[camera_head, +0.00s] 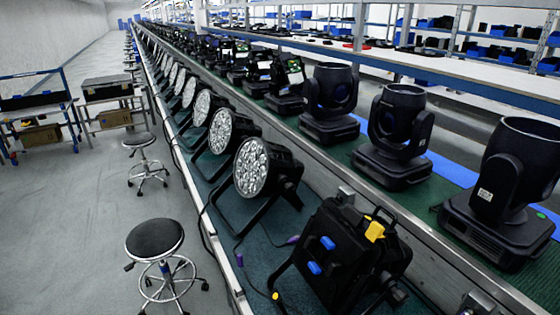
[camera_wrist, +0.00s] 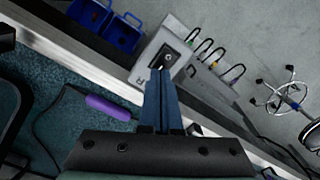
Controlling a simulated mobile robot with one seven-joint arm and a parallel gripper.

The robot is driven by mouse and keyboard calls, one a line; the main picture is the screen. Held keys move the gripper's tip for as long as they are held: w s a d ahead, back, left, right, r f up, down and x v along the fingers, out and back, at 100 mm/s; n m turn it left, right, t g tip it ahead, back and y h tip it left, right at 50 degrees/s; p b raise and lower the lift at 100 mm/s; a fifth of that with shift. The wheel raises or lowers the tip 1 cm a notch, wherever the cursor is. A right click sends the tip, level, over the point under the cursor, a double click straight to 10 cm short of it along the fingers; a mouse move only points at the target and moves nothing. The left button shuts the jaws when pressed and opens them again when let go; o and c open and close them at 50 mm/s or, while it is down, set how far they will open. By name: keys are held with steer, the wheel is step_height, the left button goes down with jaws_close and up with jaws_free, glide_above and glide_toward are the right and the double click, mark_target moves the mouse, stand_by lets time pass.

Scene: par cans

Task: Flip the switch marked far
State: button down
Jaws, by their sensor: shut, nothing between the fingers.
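In the wrist view a grey box (camera_wrist: 147,55) on the bench edge carries a toggle switch (camera_wrist: 168,60) with a short silver lever on a black plate. My gripper (camera_wrist: 160,73) is shut and empty, its dark blue fingers pointing at the switch. The fingertips overlap the lower edge of the switch plate in the picture; I cannot tell whether they touch the lever. I cannot tell whether this switch is the one marked far. My gripper does not show in the head view.
In the wrist view a purple connector (camera_wrist: 110,107) lies on the teal mat, and blue bins (camera_wrist: 122,34) stand past the edge. Black cables (camera_wrist: 215,60) hang beside the box. In the head view par cans (camera_head: 262,168) line the bench; a stool (camera_head: 154,240) stands left.

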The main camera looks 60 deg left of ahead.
steer(key=shift+f+b, duration=0.6)
steer(key=shift+f, duration=0.3)
steer(key=shift+r, duration=0.1)
stand_by(0.3)
step_height(320, 180, up, 7)
steer(key=p, duration=0.7)
steer(key=shift+p, duration=0.4)
